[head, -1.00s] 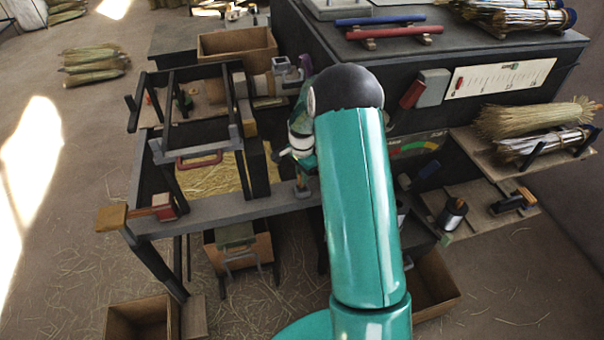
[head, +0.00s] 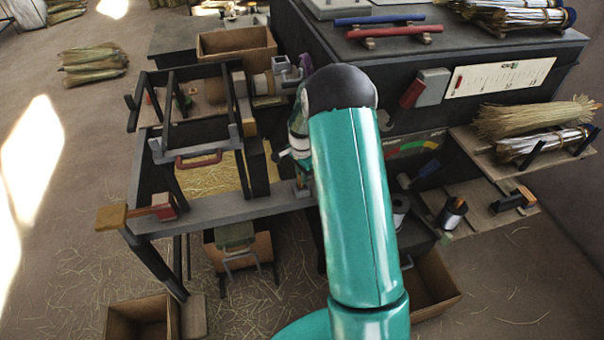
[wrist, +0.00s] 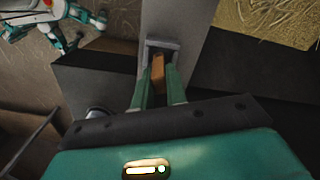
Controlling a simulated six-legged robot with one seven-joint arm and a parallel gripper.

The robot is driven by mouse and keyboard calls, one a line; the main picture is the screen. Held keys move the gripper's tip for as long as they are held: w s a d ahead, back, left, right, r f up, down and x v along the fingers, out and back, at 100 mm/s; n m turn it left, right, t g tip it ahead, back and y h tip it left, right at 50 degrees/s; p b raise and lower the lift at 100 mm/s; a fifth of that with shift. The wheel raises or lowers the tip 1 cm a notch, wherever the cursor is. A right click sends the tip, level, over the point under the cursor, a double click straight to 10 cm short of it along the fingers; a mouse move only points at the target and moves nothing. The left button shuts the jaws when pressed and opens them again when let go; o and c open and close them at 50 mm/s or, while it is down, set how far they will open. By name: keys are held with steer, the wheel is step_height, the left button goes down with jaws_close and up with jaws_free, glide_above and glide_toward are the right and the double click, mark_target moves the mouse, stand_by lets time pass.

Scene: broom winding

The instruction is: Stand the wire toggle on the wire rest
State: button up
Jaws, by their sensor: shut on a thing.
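In the wrist view, my gripper (wrist: 158,90) is shut on an orange-brown piece, the wire toggle (wrist: 158,72). The toggle stands between the two green fingers. A grey bracket that looks like the wire rest (wrist: 162,45) frames the toggle's far end, on a grey rail. I cannot tell whether the toggle touches it. In the head view, a small orange bit that looks like the toggle (head: 301,183) shows by the bench rail, left of my teal arm. My arm hides most of the gripper there.
The grey bench rail (head: 235,209) runs left to a red-and-wood handle (head: 165,207). A straw-filled tray (head: 210,178) lies behind it. A dark cabinet (head: 455,60) stands right, with a low shelf holding a black cup (head: 452,213). Open boxes (head: 137,318) sit on the floor.

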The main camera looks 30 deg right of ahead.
steer(key=shift+f, duration=0.95)
steer(key=o, duration=0.8)
steer(key=shift+o, duration=0.2)
step_height(320, 180, up, 14)
steer(key=shift+f, duration=0.1)
